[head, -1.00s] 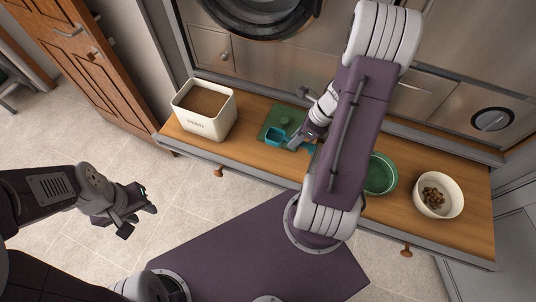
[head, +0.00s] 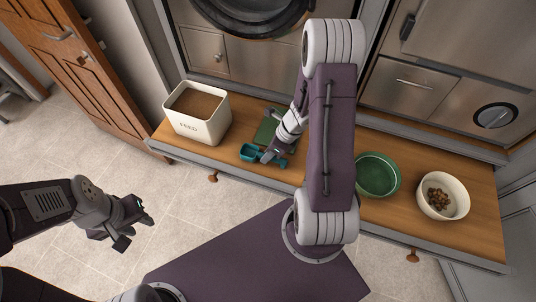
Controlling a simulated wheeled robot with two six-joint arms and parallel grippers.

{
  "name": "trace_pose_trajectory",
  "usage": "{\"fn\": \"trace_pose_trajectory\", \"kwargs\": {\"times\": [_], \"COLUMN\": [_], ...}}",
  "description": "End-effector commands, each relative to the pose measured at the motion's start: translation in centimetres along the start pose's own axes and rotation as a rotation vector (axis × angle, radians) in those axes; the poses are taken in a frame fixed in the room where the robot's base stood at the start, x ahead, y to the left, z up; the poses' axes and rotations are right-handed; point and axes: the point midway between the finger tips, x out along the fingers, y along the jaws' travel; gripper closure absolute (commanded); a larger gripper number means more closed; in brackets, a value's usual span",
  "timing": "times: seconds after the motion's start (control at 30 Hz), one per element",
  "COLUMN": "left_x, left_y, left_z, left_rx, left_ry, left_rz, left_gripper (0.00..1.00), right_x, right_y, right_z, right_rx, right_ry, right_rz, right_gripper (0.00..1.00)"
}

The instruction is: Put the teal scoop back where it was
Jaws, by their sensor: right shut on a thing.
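The teal scoop (head: 250,152) is at the front part of the wooden bench top, in front of the green square piece. Its cup points left and its handle runs right through my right gripper (head: 270,158). My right gripper is shut on the handle, and its arm comes down from above. I cannot tell whether the scoop touches the bench or hangs just above it. My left gripper (head: 135,229) is open and empty over the tiled floor, left of the bench.
A cream FEED bin (head: 198,126), open and filled with brown feed, stands left on the bench. The green square piece (head: 265,132) is partly hidden by my arm. A green bowl (head: 377,174) and a cream bowl with brown pieces (head: 441,196) stand right.

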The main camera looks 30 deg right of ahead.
Motion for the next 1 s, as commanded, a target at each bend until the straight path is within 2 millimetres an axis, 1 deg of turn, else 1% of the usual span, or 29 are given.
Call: {"fn": "trace_pose_trajectory", "kwargs": {"times": [0.13, 0.17, 0.2, 0.23, 0.5, 0.57, 0.67, 0.8, 0.9, 1.0], "left_x": [0.6, 0.4, 0.4, 0.3, 0.3, -0.1, -1.1, -3.1, -4.2, -4.8], "left_y": [0.0, 0.0, 0.0, 0.0, 0.0, 0.0, 0.0, 0.1, 0.1, 0.1], "left_z": [0.1, 0.1, 0.0, 0.0, 0.0, 0.0, -0.1, -0.3, -0.4, -0.5], "left_rx": [0.000, 0.000, 0.000, 0.000, 0.000, 0.000, 0.000, 0.000, 0.000, 0.000], "left_ry": [0.000, 0.000, 0.000, 0.000, 0.000, 0.000, 0.000, 0.000, 0.000, 0.000], "left_rz": [0.000, 0.000, 0.000, 0.000, 0.000, 0.000, 0.000, 0.000, 0.000, 0.000], "left_gripper": [0.64, 0.64, 0.64, 0.64, 0.64, 0.64, 0.64, 0.64, 0.64, 0.64], "right_x": [0.5, 0.4, 0.3, 0.3, 0.3, -0.1, -1.8, -5.7, -8.3, -10.2], "right_y": [-0.1, -0.1, -0.1, -0.1, 0.0, 0.0, 0.0, 0.0, 0.0, 0.0], "right_z": [-0.2, -0.2, -0.1, -0.1, -0.1, 0.0, 0.3, 0.3, 0.3, 0.2], "right_rx": [0.000, 0.000, 0.000, 0.000, 0.000, 0.000, 0.000, 0.001, 0.001, 0.000], "right_ry": [0.000, 0.000, 0.000, 0.000, 0.000, 0.000, -0.002, -0.002, -0.002, -0.001], "right_rz": [0.000, 0.000, 0.000, 0.000, 0.000, 0.000, -0.003, -0.005, -0.005, -0.003], "right_gripper": [1.00, 0.75, 0.63, 0.58, 0.58, 0.58, 0.58, 0.58, 0.58, 0.58]}}
